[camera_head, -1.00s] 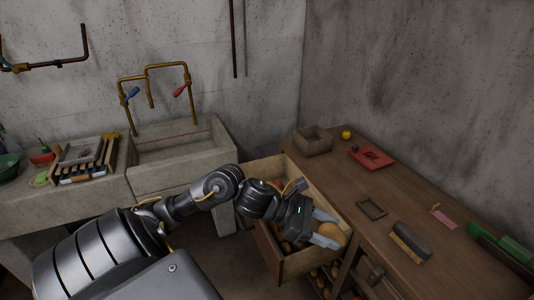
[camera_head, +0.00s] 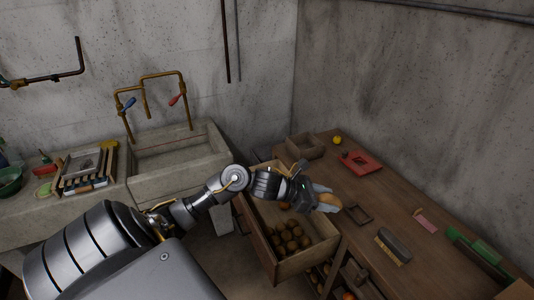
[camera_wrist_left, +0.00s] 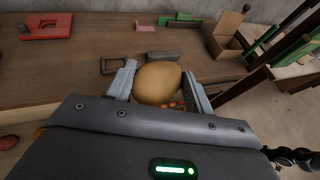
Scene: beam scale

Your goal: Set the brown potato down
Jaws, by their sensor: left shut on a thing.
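The brown potato (camera_head: 328,201) is held in my left gripper (camera_head: 324,199), above the edge between the open drawer and the wooden table. In the left wrist view the potato (camera_wrist_left: 158,83) sits between the two fingers of the gripper (camera_wrist_left: 160,88), which are shut on it. The wooden table (camera_head: 345,236) lies just beyond and to the right of the gripper. The open drawer (camera_head: 305,262), with several potatoes (camera_head: 290,238) in it, is below and to the left. My right gripper does not show.
A small dark frame (camera_head: 358,214), a brush (camera_head: 394,245), a red tray (camera_head: 361,162), a wooden box (camera_head: 305,147) and a yellow ball (camera_head: 337,140) are on the table. A stone sink (camera_head: 178,160) is at the left. Bare tabletop lies between these things.

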